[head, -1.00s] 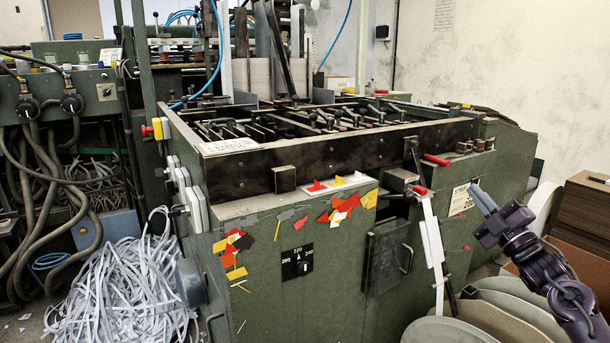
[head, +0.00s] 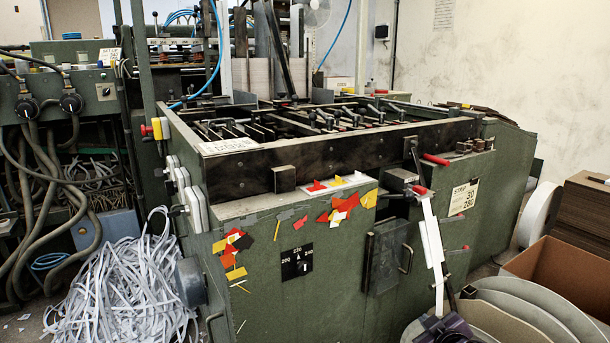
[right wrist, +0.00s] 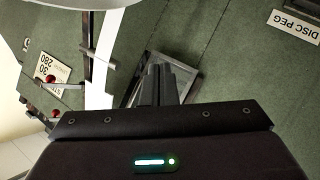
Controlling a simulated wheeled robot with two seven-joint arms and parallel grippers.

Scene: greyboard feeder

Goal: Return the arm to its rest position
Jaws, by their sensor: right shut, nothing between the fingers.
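My right gripper (head: 443,328) is low at the bottom edge of the head view, dark and purplish, in front of the green machine (head: 340,240). Most of its arm is out of the frame. In the right wrist view its two dark fingers (right wrist: 165,84) are together with nothing between them. They point toward the machine's green front, and a small framed door (right wrist: 185,70) shows behind them. I cannot tell the exact gap to the machine. My left gripper is not in view.
Grey curved sheets (head: 535,310) and an open cardboard box (head: 565,265) stand at the lower right. Shredded paper strips (head: 120,285) lie at the lower left.

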